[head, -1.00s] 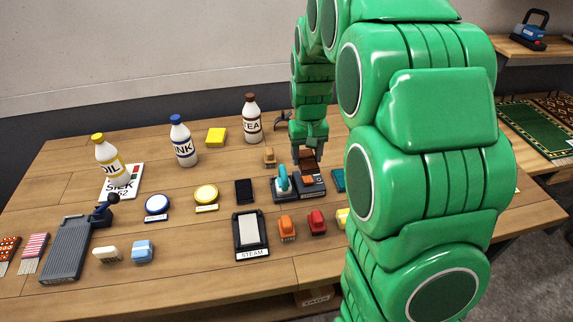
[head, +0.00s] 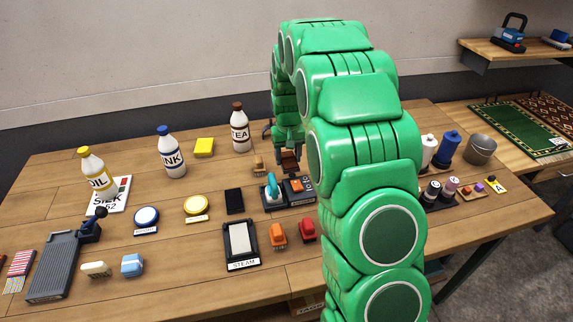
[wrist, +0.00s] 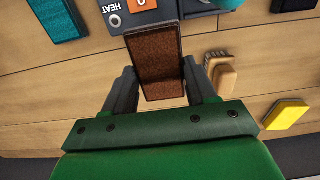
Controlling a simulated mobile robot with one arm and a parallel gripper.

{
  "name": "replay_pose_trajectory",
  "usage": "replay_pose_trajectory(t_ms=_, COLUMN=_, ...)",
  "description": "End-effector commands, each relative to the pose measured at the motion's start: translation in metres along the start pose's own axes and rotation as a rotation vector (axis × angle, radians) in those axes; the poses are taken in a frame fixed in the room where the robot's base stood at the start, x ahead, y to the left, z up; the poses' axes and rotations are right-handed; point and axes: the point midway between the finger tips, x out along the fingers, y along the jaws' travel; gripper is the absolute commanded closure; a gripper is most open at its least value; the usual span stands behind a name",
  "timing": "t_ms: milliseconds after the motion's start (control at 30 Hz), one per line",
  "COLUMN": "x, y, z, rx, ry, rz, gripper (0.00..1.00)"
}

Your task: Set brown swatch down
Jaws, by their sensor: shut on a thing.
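The brown swatch (wrist: 153,58) is a dark brown, textured rectangle. My gripper (wrist: 160,85) is shut on it, with one finger at each long side in the wrist view. In the head view the brown swatch (head: 290,161) shows below my gripper (head: 289,151), behind the heat device (head: 302,197). In the wrist view the swatch's far end overlaps the edge of this dark device (wrist: 185,11), which has an orange square and a HEAT label. I cannot tell whether the swatch touches anything below it.
A tan brush (wrist: 222,75) lies close beside my gripper. A yellow block (wrist: 287,115) and a teal block (wrist: 55,18) lie farther off. The tea bottle (head: 240,128) stands to the left. Bare wood lies under my gripper. My arm hides part of the table.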

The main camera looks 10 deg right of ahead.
Motion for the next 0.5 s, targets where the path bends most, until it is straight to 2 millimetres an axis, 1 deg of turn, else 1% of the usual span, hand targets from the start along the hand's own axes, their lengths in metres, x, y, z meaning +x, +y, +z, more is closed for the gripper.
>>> replay_pose_trajectory(t_ms=33, x=0.007, y=0.0, z=-0.004, rx=0.0, ry=-0.003, rz=0.0, gripper=0.74)
replay_pose_trajectory(t_ms=133, x=0.015, y=0.001, z=-0.011, rx=0.0, ry=-0.002, rz=0.0, gripper=0.74)
replay_pose_trajectory(t_ms=300, x=0.022, y=0.001, z=-0.019, rx=0.0, ry=0.001, rz=0.0, gripper=0.74)
replay_pose_trajectory(t_ms=500, x=0.027, y=0.001, z=-0.023, rx=0.0, ry=0.001, rz=0.0, gripper=0.74)
